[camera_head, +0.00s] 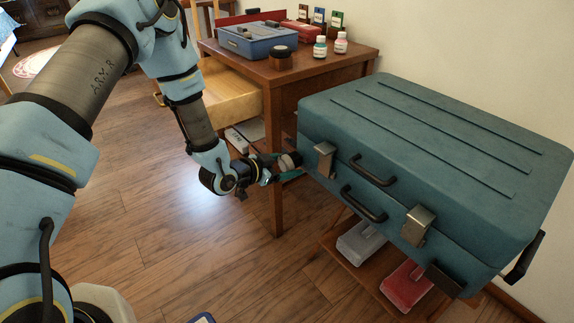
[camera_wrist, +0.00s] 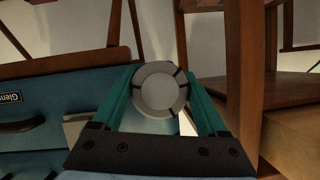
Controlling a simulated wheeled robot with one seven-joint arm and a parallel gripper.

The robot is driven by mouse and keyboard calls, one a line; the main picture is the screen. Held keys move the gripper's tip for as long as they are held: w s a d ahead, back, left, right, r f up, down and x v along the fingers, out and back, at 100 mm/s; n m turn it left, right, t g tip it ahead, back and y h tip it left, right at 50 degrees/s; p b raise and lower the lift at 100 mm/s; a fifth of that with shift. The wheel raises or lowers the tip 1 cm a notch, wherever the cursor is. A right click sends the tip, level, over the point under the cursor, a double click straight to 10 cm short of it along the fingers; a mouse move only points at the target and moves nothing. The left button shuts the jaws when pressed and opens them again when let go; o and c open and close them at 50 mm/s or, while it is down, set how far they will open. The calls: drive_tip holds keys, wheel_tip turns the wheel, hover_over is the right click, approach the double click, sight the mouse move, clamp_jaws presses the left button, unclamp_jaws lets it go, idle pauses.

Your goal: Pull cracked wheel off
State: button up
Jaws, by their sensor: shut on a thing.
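The teal suitcase (camera_head: 430,150) lies flat on a low wooden stand, its latches and handles facing the front. The cracked wheel (camera_wrist: 159,92) is a pale grey disc with dark lines across its rim. It shows small in the head view (camera_head: 289,161), close to the suitcase's left end. My gripper (camera_head: 282,170) is shut on it, and in the wrist view the two teal fingers (camera_wrist: 160,98) press on its left and right sides. I cannot tell whether the wheel is still joined to the suitcase, as the part behind it is hidden.
A wooden desk (camera_head: 330,75) stands close behind, with a blue toolbox (camera_head: 257,42), a black tape roll (camera_head: 280,60) and bottles on it. Its leg is just beside my gripper. Grey (camera_head: 361,243) and red (camera_head: 408,287) boxes lie under the suitcase. The floor at left is free.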

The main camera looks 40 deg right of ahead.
sight(282, 168)
drive_tip(key=c, duration=0.5)
drive_tip(key=shift+a, duration=0.3)
drive_tip(key=shift+w+a, duration=0.15)
drive_tip(key=shift+a, duration=1.3)
drive_tip(key=shift+a, duration=0.35)
drive_tip(key=shift+a, duration=0.35)
drive_tip(key=shift+a, duration=0.1)
drive_tip(key=shift+w+a+r+p, duration=0.1)
drive_tip(key=shift+a+r+p, duration=0.6)
drive_tip(key=shift+a, duration=0.3)
drive_tip(key=shift+a+r+p, duration=0.55)
drive_tip(key=shift+a+r, duration=0.25)
drive_tip(key=shift+a, duration=0.15)
